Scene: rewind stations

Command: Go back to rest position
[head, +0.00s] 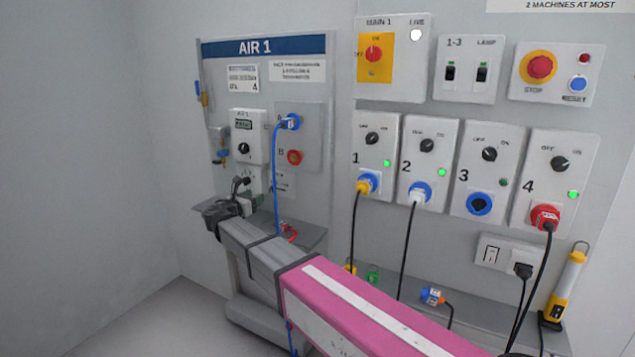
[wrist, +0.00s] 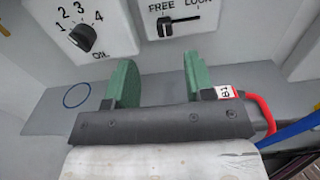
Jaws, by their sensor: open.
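My gripper (head: 246,200) is in front of the AIR 1 panel (head: 217,75), just above its small grey shelf (head: 312,236). In the wrist view its two green fingers (wrist: 160,82) stand wide apart with nothing between them. Beyond the fingers are a plate with a black selector knob (wrist: 82,38) and a FREE/LOCK slider (wrist: 180,24). My pink and white forearm runs from the lower right of the head view and hides part of the lower bench.
A blue hose (head: 276,180) hangs from the upper port. Numbered socket boxes (head: 427,160) with black cables are to the right, above a ledge holding a yellow lamp (head: 562,292). Floor at left is clear.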

